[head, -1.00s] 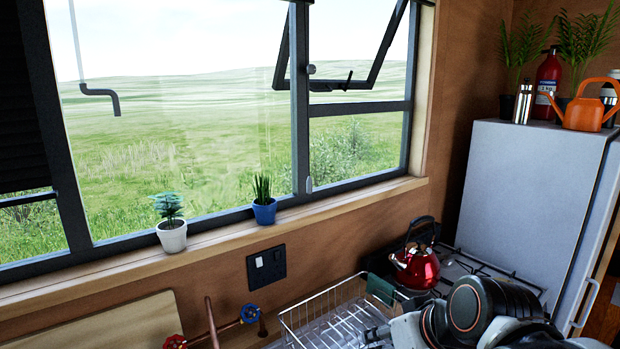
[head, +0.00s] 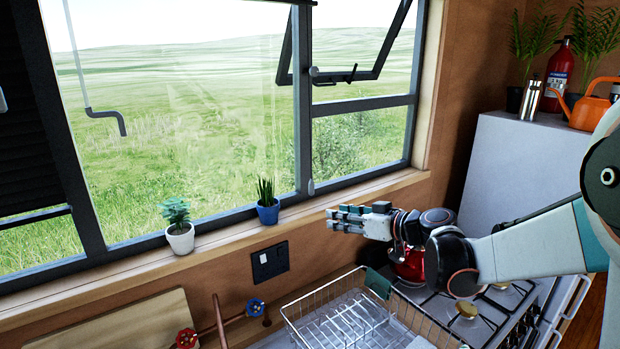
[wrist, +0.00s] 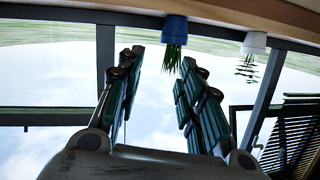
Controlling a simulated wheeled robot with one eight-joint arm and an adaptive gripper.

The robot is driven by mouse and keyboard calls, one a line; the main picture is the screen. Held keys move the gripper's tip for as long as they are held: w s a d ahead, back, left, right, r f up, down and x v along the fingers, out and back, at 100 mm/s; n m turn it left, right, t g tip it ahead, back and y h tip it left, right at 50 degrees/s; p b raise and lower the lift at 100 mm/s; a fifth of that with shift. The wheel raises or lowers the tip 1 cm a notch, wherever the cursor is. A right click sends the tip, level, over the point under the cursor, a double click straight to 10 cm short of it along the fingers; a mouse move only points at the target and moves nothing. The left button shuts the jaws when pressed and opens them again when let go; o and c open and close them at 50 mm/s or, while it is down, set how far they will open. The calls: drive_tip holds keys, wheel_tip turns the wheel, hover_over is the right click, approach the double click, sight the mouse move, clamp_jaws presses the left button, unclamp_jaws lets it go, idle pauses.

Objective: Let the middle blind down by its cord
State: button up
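A dark edge at the top of the middle window (head: 285,2) may be the raised middle blind; most of it is out of frame. A thin grey rod or cord with a bent, crank-shaped end (head: 106,114) hangs before that window's left part. A small pale piece (head: 311,187) shows low on the right window post; I cannot tell whether it is a cord pull. My gripper (head: 335,218) is empty in front of the sill, right of the plants, pointing left. In the upside-down wrist view, its fingers (wrist: 163,58) are apart.
A dark slatted blind (head: 25,130) covers much of the left window. A white pot (head: 180,240) and a blue pot (head: 268,213) with plants stand on the sill. The red kettle (head: 408,265) is behind and below my gripper; a dish rack (head: 335,300) stands in front.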

sight(311, 186)
drive_tip(key=w+d+r+n+t+y+p, duration=0.1)
drive_tip(key=w+d+t+y+p, duration=0.15)
drive_tip(key=w, duration=0.45)
drive_tip(key=shift+h, duration=0.25)
drive_tip(key=p+x, duration=0.1)
drive_tip(key=x, duration=1.2)
drive_tip(key=shift+w+a+f, duration=0.1)
drive_tip(key=shift+a, duration=0.35)
clamp_jaws()
